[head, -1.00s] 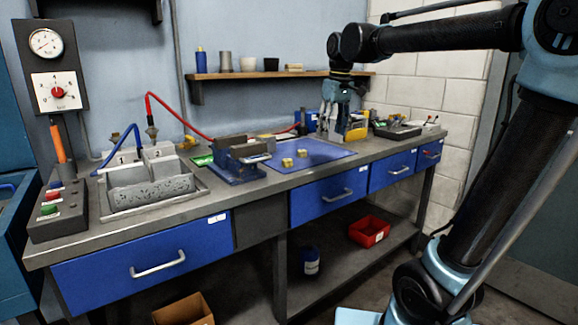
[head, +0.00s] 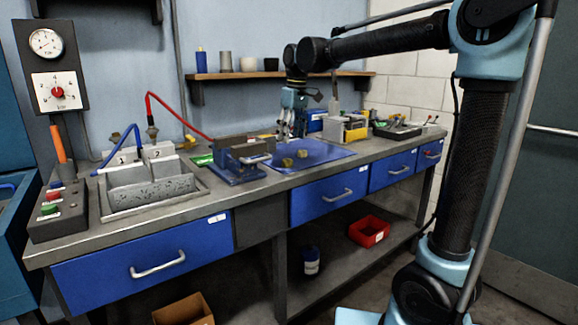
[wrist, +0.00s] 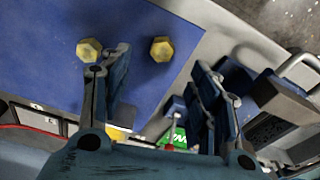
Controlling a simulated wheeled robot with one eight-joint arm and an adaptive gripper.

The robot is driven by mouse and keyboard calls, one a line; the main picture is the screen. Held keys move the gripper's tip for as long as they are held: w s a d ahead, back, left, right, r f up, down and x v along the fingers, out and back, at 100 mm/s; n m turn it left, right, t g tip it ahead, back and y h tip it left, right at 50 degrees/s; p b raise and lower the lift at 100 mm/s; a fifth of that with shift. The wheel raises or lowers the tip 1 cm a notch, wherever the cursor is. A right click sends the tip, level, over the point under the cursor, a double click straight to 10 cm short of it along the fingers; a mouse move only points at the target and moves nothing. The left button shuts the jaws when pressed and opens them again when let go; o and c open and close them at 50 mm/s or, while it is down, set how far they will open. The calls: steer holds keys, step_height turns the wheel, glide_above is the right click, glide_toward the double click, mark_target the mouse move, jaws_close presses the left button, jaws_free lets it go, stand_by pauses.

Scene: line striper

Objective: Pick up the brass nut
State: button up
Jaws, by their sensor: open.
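Two brass-coloured nuts lie apart on the blue mat (head: 328,153). In the head view one nut (head: 287,162) is nearer and one nut (head: 302,153) is farther. In the wrist view one nut (wrist: 89,50) shows beside the tip of my left finger, and the other nut (wrist: 161,49) lies beyond the gap between my fingers. My gripper (head: 288,134) points down over the back left part of the mat, behind the nuts. In the wrist view my gripper (wrist: 160,75) is open and empty. I cannot tell its exact height.
A blue vise (head: 238,160) stands just left of the mat, close to my gripper. A grey and yellow device (head: 345,128) and a dark tray (head: 397,131) stand to the right. A wooden shelf (head: 230,76) is on the wall behind. The mat's right side is clear.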

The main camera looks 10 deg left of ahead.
mark_target(288, 160)
steer(key=shift+w+a+f, duration=0.1)
steer(key=shift+a+f, duration=0.15)
steer(key=shift+f, duration=1.3)
steer(key=shift+a+f, duration=0.2)
steer(key=shift+f, duration=1.4)
steer(key=shift+w+a+f, duration=0.1)
steer(key=shift+a+f, duration=0.15)
steer(key=shift+f, duration=1.3)
steer(key=shift+c, duration=0.5)
steer(key=c, duration=1.1)
